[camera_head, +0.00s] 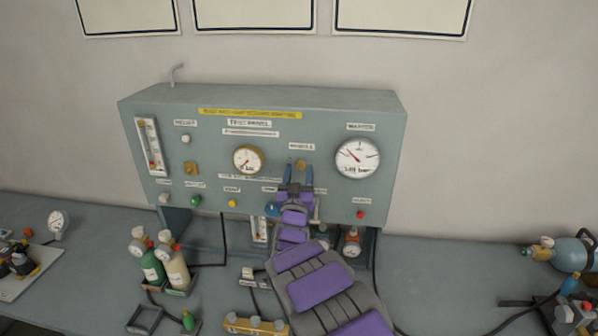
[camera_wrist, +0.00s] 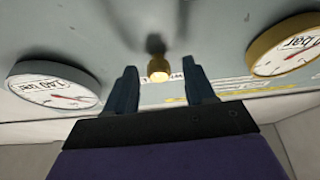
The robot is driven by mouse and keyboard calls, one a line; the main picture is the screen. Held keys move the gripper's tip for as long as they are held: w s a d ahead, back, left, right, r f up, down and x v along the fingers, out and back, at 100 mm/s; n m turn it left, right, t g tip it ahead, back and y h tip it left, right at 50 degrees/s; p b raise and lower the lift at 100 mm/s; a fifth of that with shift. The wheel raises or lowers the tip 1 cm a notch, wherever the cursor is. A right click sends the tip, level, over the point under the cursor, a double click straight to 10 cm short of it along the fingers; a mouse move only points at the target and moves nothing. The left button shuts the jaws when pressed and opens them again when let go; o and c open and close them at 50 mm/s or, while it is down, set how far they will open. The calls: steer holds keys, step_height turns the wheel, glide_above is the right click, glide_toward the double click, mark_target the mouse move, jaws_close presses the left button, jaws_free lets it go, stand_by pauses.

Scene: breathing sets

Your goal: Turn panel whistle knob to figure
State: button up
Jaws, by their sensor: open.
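The grey test panel (camera_head: 330,115) stands on the bench against the wall. A small brass knob (camera_head: 301,165) sits on its face between two gauges, under a small label that looks like the whistle label (camera_head: 301,147); its lettering is blurred. My gripper (camera_head: 300,175) is open in front of the panel, with one finger on each side of this knob. In the wrist view the brass knob (camera_wrist: 158,70) shows between the two spread fingers of my gripper (camera_wrist: 160,76), with a gap on both sides. How deep the fingers reach around it is unclear.
A gold-rimmed gauge (camera_head: 248,159) is left of the knob and a larger pale-rimmed gauge (camera_head: 358,158) is right of it. Bottles (camera_head: 174,264) stand on the bench at left; another breathing set (camera_head: 567,252) lies at far right.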

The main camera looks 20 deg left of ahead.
steer(key=shift+w+a+r, duration=0.1)
steer(key=shift+w+r, duration=0.1)
steer(key=shift+w, duration=0.35)
